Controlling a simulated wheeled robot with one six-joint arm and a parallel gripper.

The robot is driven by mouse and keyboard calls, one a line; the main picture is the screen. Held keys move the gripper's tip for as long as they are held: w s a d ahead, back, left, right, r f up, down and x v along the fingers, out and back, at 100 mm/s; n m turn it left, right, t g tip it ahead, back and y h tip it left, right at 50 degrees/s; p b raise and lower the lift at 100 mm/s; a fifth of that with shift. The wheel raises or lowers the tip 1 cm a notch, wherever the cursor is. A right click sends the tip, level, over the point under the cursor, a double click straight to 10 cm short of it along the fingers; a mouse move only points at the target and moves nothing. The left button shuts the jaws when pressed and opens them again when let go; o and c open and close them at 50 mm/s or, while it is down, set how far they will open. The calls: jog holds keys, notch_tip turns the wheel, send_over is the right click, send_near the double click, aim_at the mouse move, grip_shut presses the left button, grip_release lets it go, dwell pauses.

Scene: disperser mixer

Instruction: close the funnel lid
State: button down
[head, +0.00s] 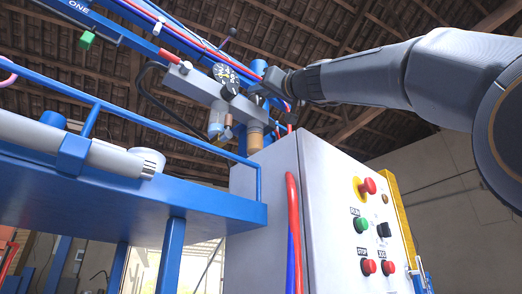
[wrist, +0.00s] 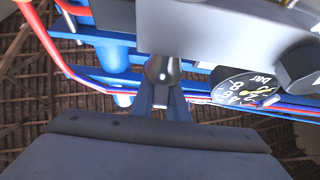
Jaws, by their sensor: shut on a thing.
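I cannot make out a funnel or its lid in either view. My gripper (head: 266,88) is at the end of my arm, beside the grey valve block with the pressure gauge. In the wrist view my gripper (wrist: 161,92) has its two fingers closed around a small dark rounded knob (wrist: 162,70). The knob sits at the lower edge of a grey block (wrist: 215,28). In the head view the fingers largely hide what they hold.
The pressure gauge (head: 226,74) is close to my gripper. Filter cups (head: 217,122) hang below the valve block. A control box (head: 335,200) with buttons stands below my arm. Blue rails (head: 110,108) and red hoses (head: 292,230) run nearby.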

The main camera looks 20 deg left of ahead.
jog(key=c, duration=1.7)
grip_release()
jog(key=b+v, duration=0.5)
jog(key=v, duration=0.3)
jog(key=shift+b, duration=0.3)
jog(key=shift+w+a+r, duration=0.1)
jog(key=s+r+p, duration=0.1)
jog(key=r+p, duration=0.5)
jog(key=s+r+p, duration=0.1)
jog(key=r+p, duration=0.2)
jog(key=shift+s+r, duration=0.1)
jog(key=shift+s, duration=0.2)
